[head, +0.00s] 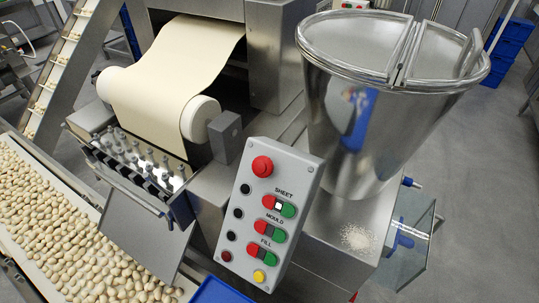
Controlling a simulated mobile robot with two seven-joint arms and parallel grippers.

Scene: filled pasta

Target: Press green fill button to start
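The grey control panel (292,190) stands tilted at the front of the machine. Its lowest labelled row, FILL, has a red button on the left and the green fill button (270,257) on the right. The MOULD row above has a green button (278,236), and the SHEET row has a green button (288,211). The small square between the SHEET buttons looks white; those in the MOULD and FILL rows look dark. Nothing covers the green fill button. Neither of my grippers is in view.
A large red button (262,166) tops the panel; a yellow one (259,276) sits at its bottom. A steel hopper (385,110) stands right, a dough roll (165,95) behind left. Filled pasta lies on a conveyor (95,205) at left. A blue crate (218,292) is below.

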